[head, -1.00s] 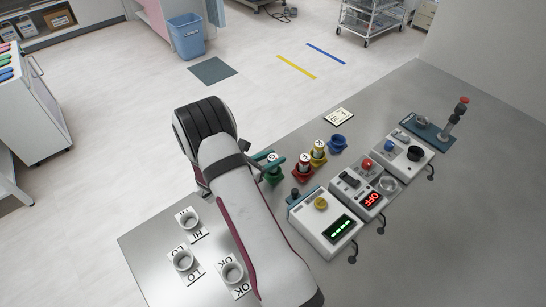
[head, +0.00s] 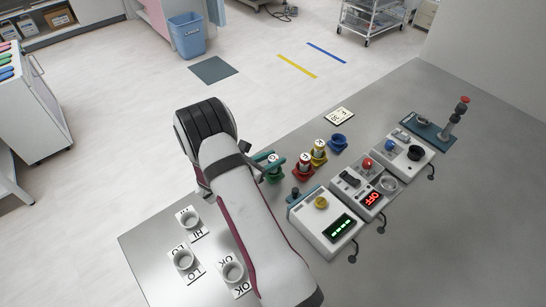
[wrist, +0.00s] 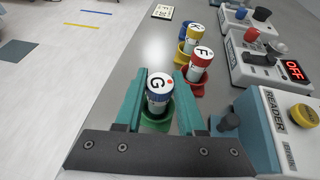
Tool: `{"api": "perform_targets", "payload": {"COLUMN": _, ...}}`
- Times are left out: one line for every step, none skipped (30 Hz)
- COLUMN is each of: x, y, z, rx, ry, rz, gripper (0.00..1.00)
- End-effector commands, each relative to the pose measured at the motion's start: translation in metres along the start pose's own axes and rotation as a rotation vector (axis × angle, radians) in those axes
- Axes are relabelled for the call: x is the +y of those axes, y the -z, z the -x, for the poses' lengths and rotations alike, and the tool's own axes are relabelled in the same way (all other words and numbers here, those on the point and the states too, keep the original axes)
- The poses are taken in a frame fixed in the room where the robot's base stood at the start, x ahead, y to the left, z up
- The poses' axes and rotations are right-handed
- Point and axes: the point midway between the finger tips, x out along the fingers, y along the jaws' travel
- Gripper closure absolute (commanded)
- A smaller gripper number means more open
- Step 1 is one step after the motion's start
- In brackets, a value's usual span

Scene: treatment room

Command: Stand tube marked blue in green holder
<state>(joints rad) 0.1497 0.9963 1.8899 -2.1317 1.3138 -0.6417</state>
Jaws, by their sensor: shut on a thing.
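The blue-marked tube (wrist: 158,92) has a blue band and a white top with a "G". It is upright at the green holder (wrist: 155,124), its lower end hidden by the holder. I cannot tell whether it rests on the holder's bottom. My gripper (wrist: 160,82) has its teal fingers on both sides of this tube and is shut on it. In the head view, the green holder (head: 273,178) and my gripper (head: 270,165) show just right of my arm.
A red-capped tube (wrist: 199,65) stands in a red holder and a yellow-capped tube (wrist: 193,36) in a yellow one. The blue holder (head: 338,142) looks empty. The reader (head: 325,222) stands close on the right. White cups (head: 188,218) are at the left.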

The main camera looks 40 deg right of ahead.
Motion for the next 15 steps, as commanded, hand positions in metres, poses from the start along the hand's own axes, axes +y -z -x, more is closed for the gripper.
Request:
{"api": "perform_targets", "payload": {"x": 0.0, "y": 0.001, "z": -0.0004, "rx": 0.0, "ry": 0.0, "rz": 0.0, "gripper": 1.0}}
{"api": "perform_targets", "payload": {"x": -0.0001, "y": 0.0016, "z": -0.0007, "rx": 0.0, "ry": 0.0, "rz": 0.001, "gripper": 1.0}}
{"api": "perform_targets", "payload": {"x": -0.0001, "y": 0.0024, "z": -0.001, "rx": 0.0, "ry": 0.0, "rz": 0.001, "gripper": 1.0}}
{"api": "perform_targets", "payload": {"x": -0.0001, "y": 0.003, "z": -0.0012, "rx": 0.0, "ry": 0.0, "rz": 0.001, "gripper": 1.0}}
{"api": "perform_targets", "payload": {"x": -0.0001, "y": 0.0035, "z": -0.0014, "rx": 0.0, "ry": 0.0, "rz": 0.001, "gripper": 1.0}}
{"api": "perform_targets", "payload": {"x": -0.0001, "y": 0.0042, "z": -0.0017, "rx": 0.0, "ry": 0.0, "rz": 0.0, "gripper": 1.0}}
{"api": "perform_targets", "payload": {"x": -0.0001, "y": 0.0048, "z": -0.0019, "rx": 0.0, "ry": 0.0, "rz": 0.0, "gripper": 1.0}}
{"api": "perform_targets", "payload": {"x": -0.0001, "y": 0.0045, "z": -0.0018, "rx": 0.0, "ry": 0.0, "rz": 0.0, "gripper": 0.56}}
{"api": "perform_targets", "payload": {"x": -0.0001, "y": 0.0044, "z": -0.0018, "rx": 0.0, "ry": 0.0, "rz": 0.0, "gripper": 0.49}}
{"api": "perform_targets", "payload": {"x": -0.0001, "y": 0.0044, "z": -0.0018, "rx": 0.0, "ry": 0.0, "rz": 0.0, "gripper": 0.49}}
{"api": "perform_targets", "payload": {"x": -0.0001, "y": 0.0044, "z": -0.0018, "rx": 0.0, "ry": 0.0, "rz": 0.0, "gripper": 0.49}}
{"api": "perform_targets", "payload": {"x": -0.0001, "y": 0.0044, "z": -0.0018, "rx": 0.0, "ry": 0.0, "rz": 0.0, "gripper": 0.49}}
{"api": "perform_targets", "payload": {"x": -0.0001, "y": 0.0044, "z": -0.0018, "rx": 0.0, "ry": 0.0, "rz": 0.0, "gripper": 0.49}}
{"api": "perform_targets", "payload": {"x": -0.0001, "y": 0.0043, "z": -0.0018, "rx": 0.0, "ry": 0.0, "rz": 0.0, "gripper": 0.49}}
{"api": "perform_targets", "payload": {"x": -0.0001, "y": 0.0044, "z": -0.0018, "rx": 0.0, "ry": 0.0, "rz": 0.0, "gripper": 0.49}}
